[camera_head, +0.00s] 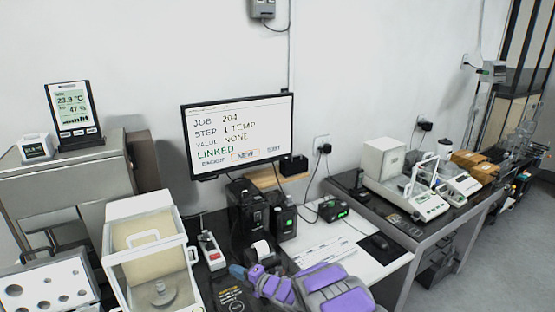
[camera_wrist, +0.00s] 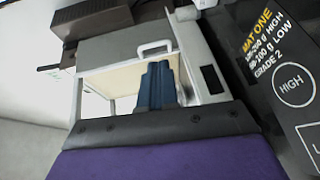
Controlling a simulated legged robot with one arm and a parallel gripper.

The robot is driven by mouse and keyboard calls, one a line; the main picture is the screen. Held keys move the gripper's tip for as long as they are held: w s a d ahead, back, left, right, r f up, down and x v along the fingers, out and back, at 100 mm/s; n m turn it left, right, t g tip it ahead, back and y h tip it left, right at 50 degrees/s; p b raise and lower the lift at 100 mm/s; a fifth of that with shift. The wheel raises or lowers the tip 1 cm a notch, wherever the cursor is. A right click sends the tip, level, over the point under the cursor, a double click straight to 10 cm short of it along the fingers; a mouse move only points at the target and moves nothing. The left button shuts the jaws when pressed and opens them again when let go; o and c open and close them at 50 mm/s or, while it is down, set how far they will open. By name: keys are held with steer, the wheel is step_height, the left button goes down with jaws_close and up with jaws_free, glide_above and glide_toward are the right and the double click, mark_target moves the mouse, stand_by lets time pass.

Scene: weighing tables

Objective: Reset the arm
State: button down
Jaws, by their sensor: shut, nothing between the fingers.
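My gripper (camera_head: 238,271) shows in the head view as a blue tip at the end of my purple arm, low in the middle. In the wrist view its blue fingers (camera_wrist: 157,82) are together with nothing between them. They point toward a white-framed balance enclosure (camera_wrist: 187,55).
A monitor (camera_head: 238,134) reads job 204, step 1 temp, value none. A black mat (camera_wrist: 292,75) with printed text lies close by the gripper. A small printer (camera_head: 262,252) stands just behind it. Two more balances (camera_head: 425,203) stand on the right bench.

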steer(key=w+d+r+m+t+h, duration=0.15)
steer(key=d+r+m+h, duration=0.3)
steer(key=d, duration=0.55)
steer(key=w+d+r+m+t+h, duration=0.1)
steer(key=w+d+r+m+h, duration=0.3)
steer(key=d, duration=0.5)
steer(key=s+d+r+m+g+h, duration=0.1)
steer(key=s+d+r+m+h, duration=0.3)
steer(key=s+d, duration=0.25)
steer(key=s+d+r+m+g+h, duration=0.1)
steer(key=s+d+r+m+h, duration=0.3)
steer(key=d, duration=0.4)
steer(key=s+d+r+m+g, duration=0.1)
steer(key=s+d+m+g, duration=0.2)
steer(key=s, duration=0.8)
steer(key=s+d+r+m+g, duration=0.15)
steer(key=s+m, duration=0.35)
steer(key=s, duration=0.5)
steer(key=s+a+m+g+y, duration=0.1)
steer(key=s+a+m+g, duration=0.1)
steer(key=s, duration=1.1)
steer(key=s+a+m+g+y, duration=0.1)
steer(key=s+a+m+g, duration=0.2)
steer(key=s, duration=1.1)
steer(key=shift+a+r+g, duration=0.4)
steer(key=shift+a+g, duration=0.4)
steer(key=shift+a, duration=0.4)
steer(key=shift+w+a+y, duration=0.1)
steer(key=shift+a+y, duration=0.1)
steer(key=shift+y, duration=0.05)
